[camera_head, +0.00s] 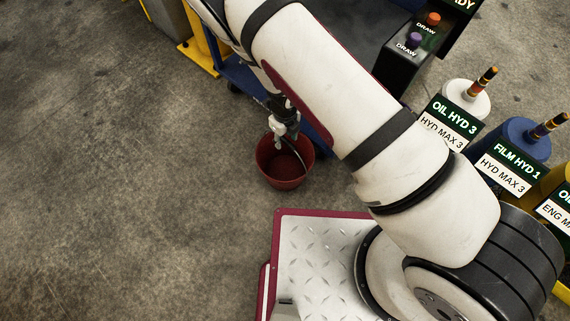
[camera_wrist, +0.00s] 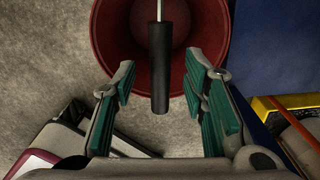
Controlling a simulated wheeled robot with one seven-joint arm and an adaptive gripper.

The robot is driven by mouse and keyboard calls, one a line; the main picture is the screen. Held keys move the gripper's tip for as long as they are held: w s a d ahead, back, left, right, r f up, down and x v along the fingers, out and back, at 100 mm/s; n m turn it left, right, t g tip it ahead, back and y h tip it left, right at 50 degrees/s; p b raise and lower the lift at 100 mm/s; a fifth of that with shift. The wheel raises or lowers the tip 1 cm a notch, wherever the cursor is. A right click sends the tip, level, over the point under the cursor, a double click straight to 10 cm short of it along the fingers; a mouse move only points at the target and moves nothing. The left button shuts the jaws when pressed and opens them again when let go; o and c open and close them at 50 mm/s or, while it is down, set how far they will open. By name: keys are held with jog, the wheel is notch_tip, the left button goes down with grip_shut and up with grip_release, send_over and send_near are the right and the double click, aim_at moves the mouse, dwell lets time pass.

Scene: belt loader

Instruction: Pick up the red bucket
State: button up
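The red bucket (camera_head: 282,174) stands upright on the concrete floor in the head view, just in front of the blue cart. It also fills the top middle of the wrist view (camera_wrist: 103,35), where I look down into it. Its wire handle carries a black grip (camera_wrist: 159,70), which lies between my fingers in the picture. My gripper (camera_wrist: 160,88) is open, with green pads on both sides of the grip and a visible gap on each side. In the head view my gripper (camera_head: 285,125) is above the bucket's far rim, partly hidden by my arm.
A blue cart (camera_head: 240,76) with a dark top stands behind the bucket. A button box (camera_head: 408,48) marked DRAW is at the upper right. Labelled containers, including OIL HYD 3 (camera_head: 455,117) and FILM HYD 1 (camera_head: 510,160), stand at the right. The floor at left is clear.

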jog(key=shift+f, duration=0.95)
grip_shut()
jog(key=shift+r, duration=0.25)
